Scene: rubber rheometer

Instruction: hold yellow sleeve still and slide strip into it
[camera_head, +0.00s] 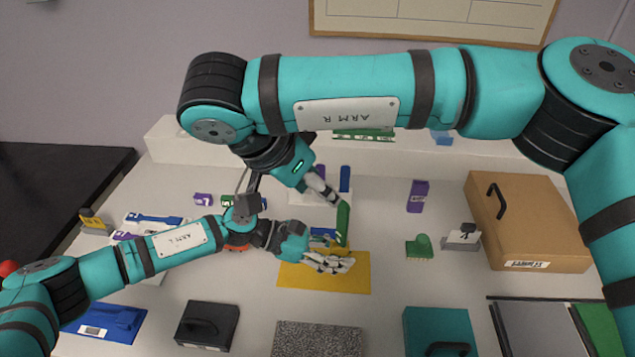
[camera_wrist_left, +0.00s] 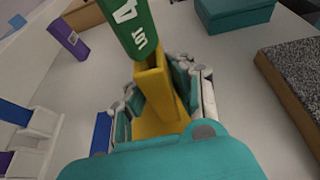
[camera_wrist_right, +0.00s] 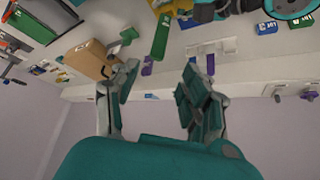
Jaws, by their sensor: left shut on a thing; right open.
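The yellow sleeve (camera_wrist_left: 152,88) stands between the fingers of my left gripper (camera_wrist_left: 160,100), which is shut on it; in the head view this gripper (camera_head: 330,261) is over the yellow mat (camera_head: 325,282). The green strip (camera_wrist_left: 130,22), marked "LOT 4", stands slightly tilted with its lower end at the sleeve's mouth; how deep it sits is unclear. It also shows in the head view (camera_head: 343,222) and the right wrist view (camera_wrist_right: 162,37). My right gripper (camera_wrist_right: 158,82) is open and empty, apart from the strip; the head view shows it (camera_head: 328,196) above and left of the strip.
A white rack (camera_head: 308,197) with blue and purple strips stands behind. A purple block (camera_head: 418,196), a green piece (camera_head: 420,247) and a cardboard box (camera_head: 530,225) are to the right. Dark (camera_head: 207,325) and teal (camera_head: 438,330) boxes and a speckled slab (camera_head: 317,340) line the front.

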